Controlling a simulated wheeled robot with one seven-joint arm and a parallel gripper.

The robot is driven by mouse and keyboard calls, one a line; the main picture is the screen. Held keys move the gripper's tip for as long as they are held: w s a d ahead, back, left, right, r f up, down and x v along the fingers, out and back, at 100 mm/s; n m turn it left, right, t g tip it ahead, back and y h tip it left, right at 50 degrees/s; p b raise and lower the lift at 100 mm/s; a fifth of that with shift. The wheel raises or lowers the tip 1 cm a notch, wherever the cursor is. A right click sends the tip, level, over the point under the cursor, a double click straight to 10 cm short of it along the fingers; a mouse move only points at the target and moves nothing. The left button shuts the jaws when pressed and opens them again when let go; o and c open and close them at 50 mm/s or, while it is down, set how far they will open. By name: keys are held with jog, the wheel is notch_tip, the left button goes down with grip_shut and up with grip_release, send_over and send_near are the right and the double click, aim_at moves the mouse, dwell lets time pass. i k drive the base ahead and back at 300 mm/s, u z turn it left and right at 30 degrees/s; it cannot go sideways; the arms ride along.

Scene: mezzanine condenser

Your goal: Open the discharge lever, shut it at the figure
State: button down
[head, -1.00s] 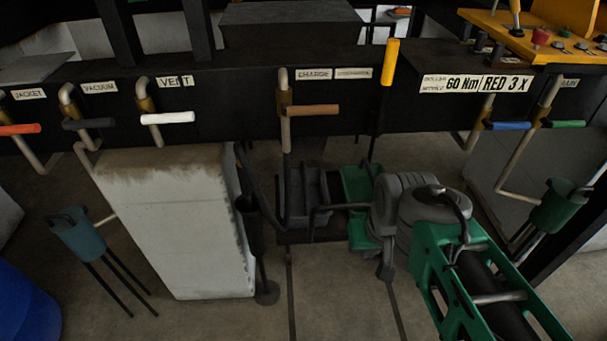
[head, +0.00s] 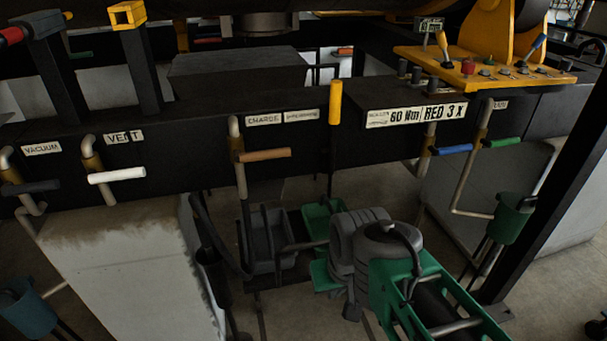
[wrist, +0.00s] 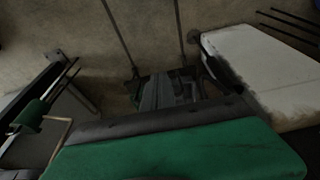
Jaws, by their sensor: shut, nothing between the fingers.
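No label that I can read clearly says discharge. The second plate (head: 300,116) beside the CHARGE label is too small to read. A yellow upright handle (head: 335,101) stands to the right of that plate. My gripper (head: 268,240) appears shut and empty, low in front of the panel, below the tan lever and touching no lever. In the wrist view a green part fills the bottom, with grey finger-like parts (wrist: 165,90) beyond it.
White VENT (head: 117,175) and dark VACUUM (head: 30,187) levers are at left; blue (head: 452,150) and green (head: 503,142) handles are at right. A pale block (head: 120,260) stands below left. A yellow console (head: 480,70) sits above right. A black post (head: 550,180) slants at right.

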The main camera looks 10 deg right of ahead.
aim_at(336, 85)
jog(key=z, duration=0.7)
jog(key=i, duration=0.4)
jog(key=u, duration=1.55)
